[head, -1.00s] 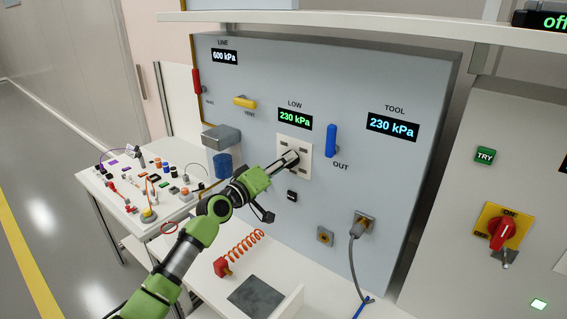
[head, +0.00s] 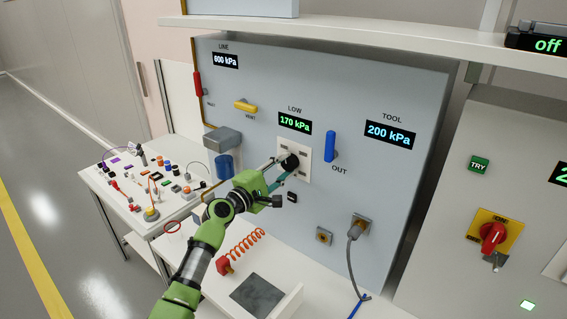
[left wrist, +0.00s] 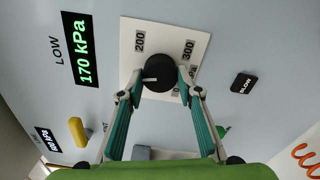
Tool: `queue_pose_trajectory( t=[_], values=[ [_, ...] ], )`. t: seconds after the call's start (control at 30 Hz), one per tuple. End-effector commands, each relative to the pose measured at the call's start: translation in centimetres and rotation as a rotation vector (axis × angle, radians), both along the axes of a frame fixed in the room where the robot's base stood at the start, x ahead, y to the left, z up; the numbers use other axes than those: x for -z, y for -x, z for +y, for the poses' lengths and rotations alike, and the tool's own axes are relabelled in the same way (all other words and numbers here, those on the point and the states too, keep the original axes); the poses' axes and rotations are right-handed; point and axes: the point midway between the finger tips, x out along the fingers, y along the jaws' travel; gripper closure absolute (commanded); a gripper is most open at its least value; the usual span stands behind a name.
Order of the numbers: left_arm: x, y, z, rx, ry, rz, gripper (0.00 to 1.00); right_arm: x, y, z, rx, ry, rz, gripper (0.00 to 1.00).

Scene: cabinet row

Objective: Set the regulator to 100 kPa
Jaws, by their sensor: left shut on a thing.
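The regulator is a black round knob (head: 289,161) on a white plate (head: 304,148) below the LOW display (head: 295,124), which reads 170 kPa in green. In the left wrist view the knob (left wrist: 160,70) bears a pale pointer mark, and the plate (left wrist: 194,27) shows 200 and 300; other labels are partly covered by the fingers. My left gripper (head: 284,167) is shut on the knob, one finger on each side, as the left wrist view (left wrist: 159,86) also shows. The TOOL display (head: 390,132) reads 200 kPa. My right gripper is in no view.
The LINE display (head: 225,60) reads 600 kPa. A yellow vent handle (head: 245,106), a red handle (head: 198,84) and a blue OUT handle (head: 330,146) stick out of the panel. A grey plug (head: 358,226) with a cable sits at lower right, and a shelf (head: 380,41) overhangs the panel.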

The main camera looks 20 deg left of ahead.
Motion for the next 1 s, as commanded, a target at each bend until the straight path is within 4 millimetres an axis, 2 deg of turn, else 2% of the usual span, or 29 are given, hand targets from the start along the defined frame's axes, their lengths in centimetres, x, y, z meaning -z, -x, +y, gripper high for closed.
queue_pose_trajectory(
  t=[0.1,0.5,1.0],
  values=[
    [-0.1,0.0,-0.1,0.001,0.104,0.041,0.89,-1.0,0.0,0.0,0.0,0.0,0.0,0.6],
    [0.1,0.0,-0.1,0.001,0.385,0.143,0.89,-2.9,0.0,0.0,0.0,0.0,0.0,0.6],
    [0.2,0.1,-0.1,0.0,0.505,0.185,0.89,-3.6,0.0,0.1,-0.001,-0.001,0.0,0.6]
  ],
)
